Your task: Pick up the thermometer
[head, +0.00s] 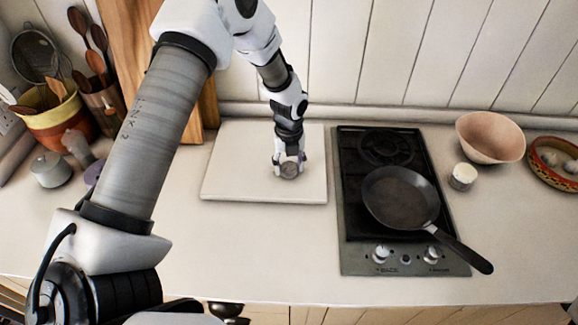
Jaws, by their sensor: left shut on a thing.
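My left gripper (289,165) is over the right part of a pale square board (235,180) on the counter. It is shut on a small round grey thing with a dial-like face, which looks like the thermometer (289,171). The thermometer sits between the fingertips, and the fingers hide its sides. I cannot tell whether it touches the board or is just above it. My right gripper is not in view.
A black hob (355,215) with a frying pan (400,198) stands right of the board, the pan's handle pointing front right. A small white-lidded jar (463,177), a pink bowl (490,138) and a patterned bowl (556,165) stand farther right. Utensil pots (62,122) stand at left.

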